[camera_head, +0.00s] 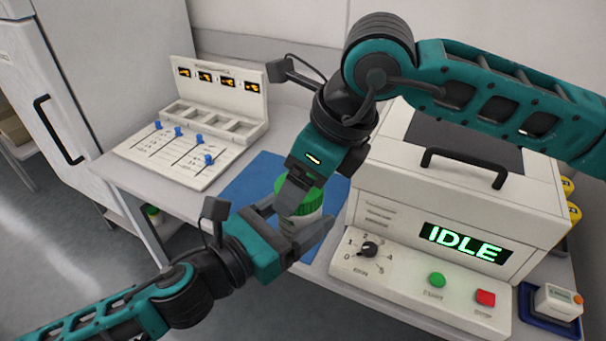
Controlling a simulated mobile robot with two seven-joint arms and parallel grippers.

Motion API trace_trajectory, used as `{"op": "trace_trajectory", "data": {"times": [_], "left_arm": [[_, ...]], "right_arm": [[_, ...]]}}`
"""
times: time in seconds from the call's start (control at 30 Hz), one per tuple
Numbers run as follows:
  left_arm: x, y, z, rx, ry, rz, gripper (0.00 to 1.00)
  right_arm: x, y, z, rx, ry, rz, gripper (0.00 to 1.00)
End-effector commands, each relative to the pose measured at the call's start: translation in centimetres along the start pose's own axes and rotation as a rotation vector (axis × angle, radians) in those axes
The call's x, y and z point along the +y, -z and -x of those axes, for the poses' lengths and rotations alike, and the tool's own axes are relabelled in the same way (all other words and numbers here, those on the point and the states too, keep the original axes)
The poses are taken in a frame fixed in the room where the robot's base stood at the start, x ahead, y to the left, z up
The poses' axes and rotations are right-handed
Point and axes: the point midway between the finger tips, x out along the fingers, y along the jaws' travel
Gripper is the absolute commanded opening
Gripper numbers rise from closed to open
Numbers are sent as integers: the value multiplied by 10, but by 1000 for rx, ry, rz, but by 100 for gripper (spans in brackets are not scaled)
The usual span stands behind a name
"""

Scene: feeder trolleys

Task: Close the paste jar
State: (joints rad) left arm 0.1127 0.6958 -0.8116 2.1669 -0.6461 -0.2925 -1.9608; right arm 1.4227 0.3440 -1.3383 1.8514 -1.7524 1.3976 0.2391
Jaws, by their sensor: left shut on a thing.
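The paste jar (297,221) has a pale body and stands over the blue mat (247,183); I cannot tell whether it touches the mat. Its green lid (313,202) is at the top of the jar; whether it is fully seated cannot be told. My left gripper (287,228) is shut on the jar body, with a finger on each side. My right gripper (295,193) points down from above at the lid, with a grey finger in front of it. Its other finger is mostly hidden, so its grip is unclear.
A white machine (455,190) with an IDLE display, knob and buttons stands close on the right. A white panel with blue sliders (180,150) and a compartment rack (215,117) are at the back left. A small white device (558,302) sits front right.

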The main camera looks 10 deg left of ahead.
Motion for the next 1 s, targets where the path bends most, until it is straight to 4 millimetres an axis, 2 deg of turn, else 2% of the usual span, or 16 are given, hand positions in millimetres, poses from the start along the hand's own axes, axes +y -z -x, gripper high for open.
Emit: {"op": "trace_trajectory", "data": {"times": [0.47, 1.0], "left_arm": [[0, 0, 0, 0, -1, 0, 0], [0, 0, 0, 0, 0, -1, 0]], "right_arm": [[6, -3, -1, 0, 304, -717, 46], [5, -8, -4, 2, 746, -1757, 46]]}}
